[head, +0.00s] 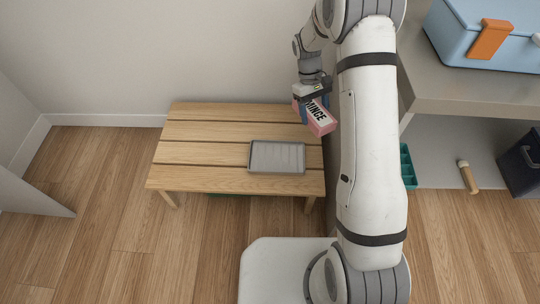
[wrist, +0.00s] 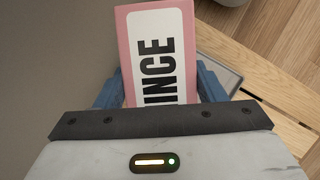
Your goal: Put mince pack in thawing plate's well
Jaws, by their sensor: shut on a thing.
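The mince pack (head: 321,117) is a pink block with a white label and dark lettering. My gripper (head: 312,100) is shut on it, with blue fingers on its two sides, and holds it tilted above the right end of the bench. In the wrist view the pack (wrist: 158,50) stands out between the blue fingers. The thawing plate (head: 277,157) is a grey, shallow tray with a raised rim, lying on the bench to the left of and nearer than the pack. Its well looks empty. In the wrist view a corner of the plate (wrist: 222,72) shows behind the pack.
The slatted wooden bench (head: 205,150) is otherwise bare. A grey counter (head: 440,85) on the right carries a blue box (head: 490,35) with an orange latch. Below it are a green crate (head: 407,166), a wooden-handled tool (head: 467,177) and a dark bin (head: 522,163).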

